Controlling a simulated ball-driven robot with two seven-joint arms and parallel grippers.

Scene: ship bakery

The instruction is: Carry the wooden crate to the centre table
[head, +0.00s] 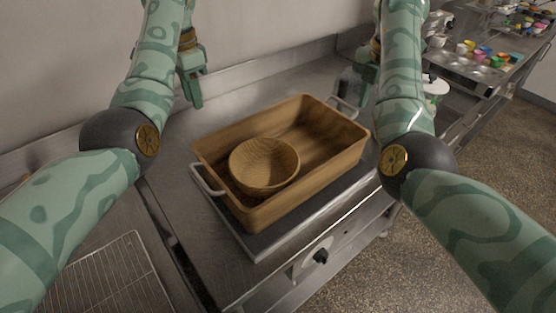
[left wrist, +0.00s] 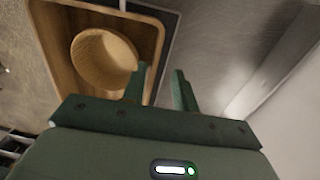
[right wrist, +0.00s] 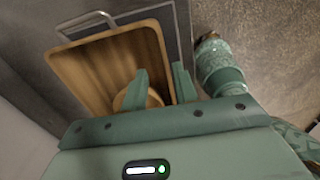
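The wooden crate (head: 315,192) is a rectangular open box with a pale metal handle at each short end, standing level on a dark flat plate on the steel counter. A round wooden bowl (head: 264,165) sits inside it, towards the left end. The crate also shows in the left wrist view (left wrist: 58,45) and the right wrist view (right wrist: 90,75). My left gripper (head: 194,98) is open and empty, above the counter behind the crate's left end. My right gripper (head: 366,84) is open and empty near the crate's far right end, partly hidden by my arm. Neither touches the crate.
A wire rack (head: 105,280) lies on the surface at the lower left. A wall runs behind the counter. A steel bench (head: 480,68) with several small coloured cups stands at the upper right. Speckled floor (head: 475,150) lies open on the right.

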